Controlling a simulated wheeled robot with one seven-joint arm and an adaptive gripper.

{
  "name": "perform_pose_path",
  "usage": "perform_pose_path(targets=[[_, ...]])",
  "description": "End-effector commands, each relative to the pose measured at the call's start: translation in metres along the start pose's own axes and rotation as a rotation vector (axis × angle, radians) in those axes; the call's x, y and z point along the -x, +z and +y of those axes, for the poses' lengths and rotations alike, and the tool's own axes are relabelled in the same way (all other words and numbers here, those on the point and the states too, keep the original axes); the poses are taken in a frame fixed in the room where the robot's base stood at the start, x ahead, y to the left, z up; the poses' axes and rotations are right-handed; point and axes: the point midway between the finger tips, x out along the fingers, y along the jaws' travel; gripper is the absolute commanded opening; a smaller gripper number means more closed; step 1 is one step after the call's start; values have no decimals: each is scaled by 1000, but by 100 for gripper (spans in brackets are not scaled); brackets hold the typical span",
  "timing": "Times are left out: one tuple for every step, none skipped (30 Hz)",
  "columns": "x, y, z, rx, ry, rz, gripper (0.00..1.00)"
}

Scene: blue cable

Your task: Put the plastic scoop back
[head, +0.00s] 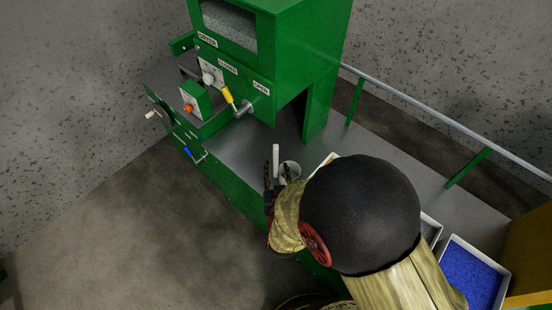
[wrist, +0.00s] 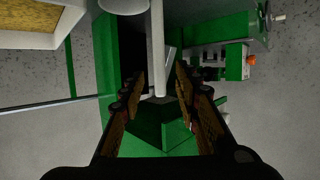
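The plastic scoop is pale, with a long handle (head: 276,158) and a round grey-white cup (head: 291,170) beside it, at the grey deck of the green machine. In the wrist view the handle (wrist: 157,45) runs down from the top edge between my fingers, and part of a round grey rim (wrist: 123,4) shows at the top. My gripper (wrist: 160,82) is open, with visible gaps on both sides of the handle. In the head view my gripper (head: 270,180) is just left of the cup, partly hidden by my wrist.
The green machine (head: 305,60) stands behind, with a yellow-handled lever (head: 227,94) and a small control box (head: 195,101). A tray of blue granules (head: 468,275) is at the right. A metal rail (head: 430,118) runs along the deck's far side. My arm hides much of the deck.

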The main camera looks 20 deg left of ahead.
Motion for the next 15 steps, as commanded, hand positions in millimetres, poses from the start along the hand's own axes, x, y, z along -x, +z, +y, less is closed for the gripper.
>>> perform_pose_path(targets=[[11,-2,-1,1,-2,-1,32],[16,-2,0,2,-2,-1,32],[22,-1,0,2,-2,-1,32],[26,-1,-1,2,-2,0,32],[30,-1,-1,2,-2,0,32],[34,-1,0,1,-1,-1,32],[37,-1,0,1,-1,-1,32],[39,0,0,1,-1,-1,32],[41,0,0,1,-1,-1,32],[42,0,0,1,-1,-1,32],[43,0,0,1,-1,0,32],[44,0,0,1,-1,0,32],[44,0,0,1,0,0,32],[44,0,0,0,0,0,32],[44,0,0,0,0,0,32]])
